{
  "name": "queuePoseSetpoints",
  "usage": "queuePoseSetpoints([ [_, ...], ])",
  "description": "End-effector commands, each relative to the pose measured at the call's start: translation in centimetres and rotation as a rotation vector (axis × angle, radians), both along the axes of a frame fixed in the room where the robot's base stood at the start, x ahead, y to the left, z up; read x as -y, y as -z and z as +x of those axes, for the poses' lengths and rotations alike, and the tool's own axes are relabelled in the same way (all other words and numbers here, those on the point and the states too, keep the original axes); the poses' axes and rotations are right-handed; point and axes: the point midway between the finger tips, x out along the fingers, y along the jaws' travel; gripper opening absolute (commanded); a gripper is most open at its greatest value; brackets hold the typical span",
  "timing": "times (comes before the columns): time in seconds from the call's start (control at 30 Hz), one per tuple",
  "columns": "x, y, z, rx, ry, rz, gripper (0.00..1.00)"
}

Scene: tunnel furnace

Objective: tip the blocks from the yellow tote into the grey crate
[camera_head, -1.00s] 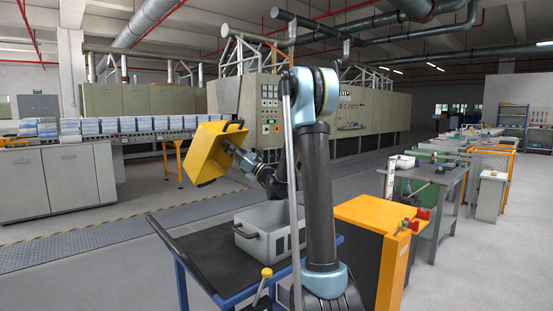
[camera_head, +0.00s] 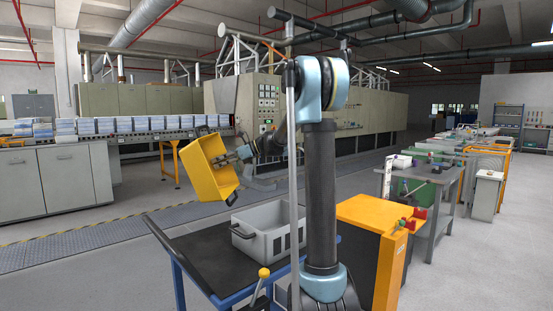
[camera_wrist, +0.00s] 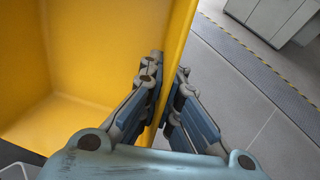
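The yellow tote (camera_head: 207,172) is in the air, tilted well over, to the left of and above the grey crate in the head view. In the wrist view the tote (camera_wrist: 85,55) fills the left side. The part of its inside that shows there is bare, with no blocks visible. My gripper (camera_head: 240,153) is shut on the tote's wall; in the wrist view its fingers (camera_wrist: 163,105) lie on either side of that wall. The grey crate (camera_head: 274,244) stands upright on the black-topped cart. Most of its inside is hidden, and I cannot tell whether it holds blocks.
The cart (camera_head: 210,257) has a blue frame, with bare black top left of the crate. An orange cabinet (camera_head: 372,214) stands to its right. A conveyor (camera_head: 130,138) with stacked goods runs behind, beside the furnace (camera_head: 385,120). Grey floor lies between.

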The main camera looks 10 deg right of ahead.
Motion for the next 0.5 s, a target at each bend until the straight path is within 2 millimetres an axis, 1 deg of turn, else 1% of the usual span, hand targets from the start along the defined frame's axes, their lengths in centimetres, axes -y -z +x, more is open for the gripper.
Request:
queuePoseSetpoints([
  [0.1, 0.9, 0.3, -0.4, -0.046, -0.005, -0.159, 0.00],
  [0.27, 2.7, 0.9, -1.1, -0.110, 0.004, -0.376, 0.00],
  [0.37, 4.1, 1.2, -1.6, -0.154, 0.019, -0.512, 0.00],
  [0.47, 6.1, 1.4, -2.2, -0.206, 0.045, -0.649, 0.00],
  [0.5, 7.1, 1.4, -2.5, -0.228, 0.059, -0.705, 0.00],
])
